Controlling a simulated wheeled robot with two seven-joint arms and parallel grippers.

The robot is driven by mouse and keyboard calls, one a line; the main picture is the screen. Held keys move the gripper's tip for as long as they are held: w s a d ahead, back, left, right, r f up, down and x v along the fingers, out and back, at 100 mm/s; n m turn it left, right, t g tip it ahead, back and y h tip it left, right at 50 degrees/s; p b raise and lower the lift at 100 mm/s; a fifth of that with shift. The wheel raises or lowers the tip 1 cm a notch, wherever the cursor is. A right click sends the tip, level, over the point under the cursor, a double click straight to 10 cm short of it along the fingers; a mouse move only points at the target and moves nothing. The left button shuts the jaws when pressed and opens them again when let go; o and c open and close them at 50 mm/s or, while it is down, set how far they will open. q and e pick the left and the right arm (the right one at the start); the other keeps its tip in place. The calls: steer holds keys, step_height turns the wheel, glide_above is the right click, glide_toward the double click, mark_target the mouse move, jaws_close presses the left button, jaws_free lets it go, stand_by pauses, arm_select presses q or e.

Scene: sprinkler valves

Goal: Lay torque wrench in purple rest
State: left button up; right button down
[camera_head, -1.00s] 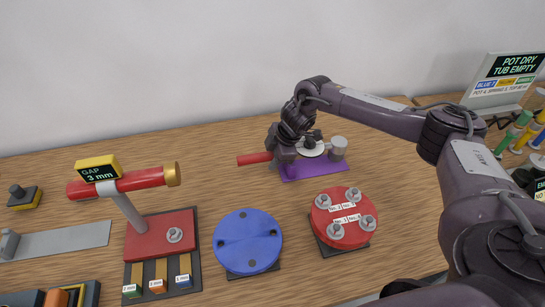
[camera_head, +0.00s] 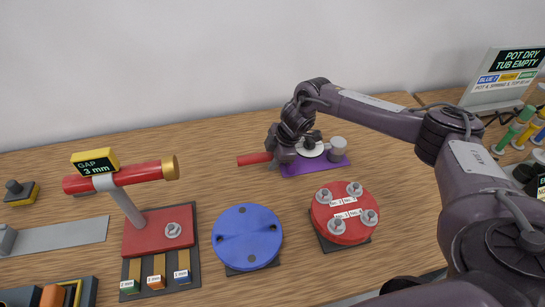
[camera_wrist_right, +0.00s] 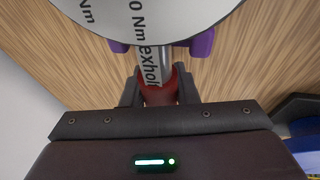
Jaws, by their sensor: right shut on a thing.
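The torque wrench has a red handle (camera_head: 255,159), a pale round dial (camera_head: 311,149) and a grey cylindrical head (camera_head: 338,142). My right gripper (camera_head: 284,155) is shut on the wrench near the front of its handle and holds it level. The dial end is over the purple rest (camera_head: 318,167) on the table. In the right wrist view, the fingers (camera_wrist_right: 160,92) flank the red handle, and purple uprights (camera_wrist_right: 203,43) stand on both sides of the grey shaft (camera_wrist_right: 160,60). I cannot tell whether the wrench touches the rest. My left gripper is out of view.
A red disc with several bolts (camera_head: 342,222) and a blue disc (camera_head: 248,235) stand in front of the rest. A red gap gauge stand (camera_head: 165,232) is at left. A sign (camera_head: 505,78) and coloured pieces are at right. Table left of the handle is clear.

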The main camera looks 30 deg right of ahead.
steer(key=c, duration=1.2)
jaws_free()
steer(key=shift+r, duration=0.1)
steer(key=shift+c, duration=0.2)
steer(key=shift+o, duration=0.9)
steer(key=shift+s, duration=0.1)
steer(key=b+v, duration=0.1)
steer(key=v, duration=0.6)
steer(key=shift+r, duration=0.35)
